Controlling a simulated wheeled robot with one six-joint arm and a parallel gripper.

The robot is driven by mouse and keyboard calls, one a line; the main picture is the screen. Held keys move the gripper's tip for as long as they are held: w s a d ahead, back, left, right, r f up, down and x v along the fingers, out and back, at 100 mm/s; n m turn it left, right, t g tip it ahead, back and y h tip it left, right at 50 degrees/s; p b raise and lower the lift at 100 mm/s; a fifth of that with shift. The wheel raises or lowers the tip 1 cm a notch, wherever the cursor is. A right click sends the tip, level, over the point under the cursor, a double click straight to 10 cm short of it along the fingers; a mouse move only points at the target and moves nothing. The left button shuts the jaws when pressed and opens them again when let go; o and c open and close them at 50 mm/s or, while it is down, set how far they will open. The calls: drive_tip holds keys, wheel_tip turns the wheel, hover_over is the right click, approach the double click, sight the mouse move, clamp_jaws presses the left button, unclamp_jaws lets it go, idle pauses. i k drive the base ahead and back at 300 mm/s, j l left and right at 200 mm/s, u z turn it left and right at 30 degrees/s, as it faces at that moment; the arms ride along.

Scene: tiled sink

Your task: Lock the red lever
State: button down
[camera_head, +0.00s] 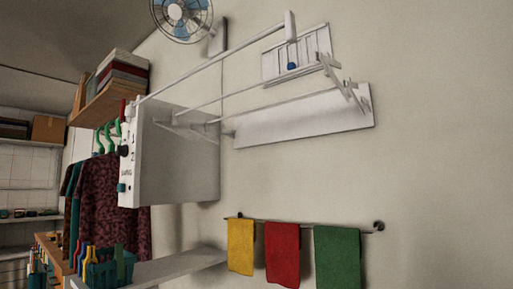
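A small red piece (123,109) shows at the upper left edge of a white wall box (180,155). It may be the red lever, but it is too small and too edge-on to tell its shape or position. The box's narrow front panel (127,170) faces left, with dark marks, a black knob (123,151) and a teal knob (121,188). My gripper is not in view, so I cannot tell its place relative to the red piece.
A vent with a blue knob (291,66) and a fan (182,14) are higher up. Hanging clothes (105,205) are left of the box. Yellow, red (282,255) and green towels hang below right.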

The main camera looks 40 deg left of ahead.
sight(127, 120)
drive_tip(key=u, duration=1.8)
